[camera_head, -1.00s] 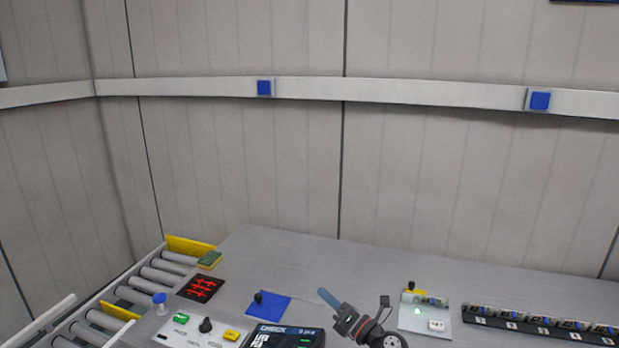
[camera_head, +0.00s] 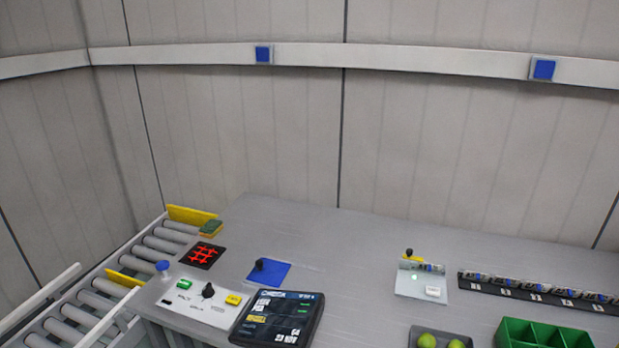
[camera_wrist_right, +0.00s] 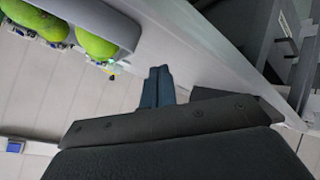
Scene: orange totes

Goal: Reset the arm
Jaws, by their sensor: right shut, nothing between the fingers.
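My right gripper (camera_wrist_right: 158,88) shows in the right wrist view, with its blue-grey fingers shut together and nothing between them. It is beside the table edge (camera_wrist_right: 205,55), apart from the tray of green fruit. Neither gripper shows in the head view now. My left gripper is out of sight.
A grey table (camera_head: 370,240) holds a dark tablet (camera_head: 278,318), a control panel (camera_head: 195,300), a blue pad (camera_head: 268,274), a green divided bin (camera_head: 540,333) and a tray with green fruit (camera_head: 428,340). A roller conveyor (camera_head: 100,300) runs along the left.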

